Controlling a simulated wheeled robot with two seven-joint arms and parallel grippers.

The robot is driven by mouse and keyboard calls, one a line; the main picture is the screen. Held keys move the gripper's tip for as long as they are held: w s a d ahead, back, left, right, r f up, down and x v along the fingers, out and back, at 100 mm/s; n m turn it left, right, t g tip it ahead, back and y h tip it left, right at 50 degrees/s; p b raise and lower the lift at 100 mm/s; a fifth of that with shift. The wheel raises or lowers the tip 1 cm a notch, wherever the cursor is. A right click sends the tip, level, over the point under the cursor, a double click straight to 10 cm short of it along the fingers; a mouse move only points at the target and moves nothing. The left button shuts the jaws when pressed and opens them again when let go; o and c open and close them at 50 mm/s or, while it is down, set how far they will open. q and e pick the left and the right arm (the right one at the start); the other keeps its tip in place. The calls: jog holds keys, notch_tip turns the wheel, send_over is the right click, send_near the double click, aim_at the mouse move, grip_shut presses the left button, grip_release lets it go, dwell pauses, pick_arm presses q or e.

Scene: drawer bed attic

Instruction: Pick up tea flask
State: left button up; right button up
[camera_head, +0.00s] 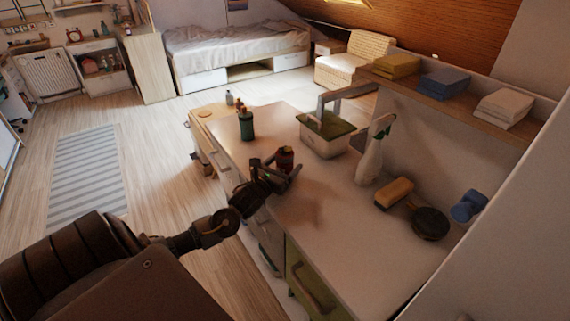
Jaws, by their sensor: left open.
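A small dark reddish flask (285,158), which looks like the tea flask, stands upright on the white counter (325,235) near its left edge. My left gripper (284,172) reaches in from the left and is open. Its fingers are at the near side of the flask and cover its lower part. I cannot tell whether they touch it. My right gripper is not in view.
The counter's near part is clear.

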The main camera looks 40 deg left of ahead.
pick_arm(q)
jog(key=shift+w, duration=0.4)
jog(key=c, duration=1.1)
jog(key=shift+r, duration=0.1)
jog(key=shift+c, duration=0.2)
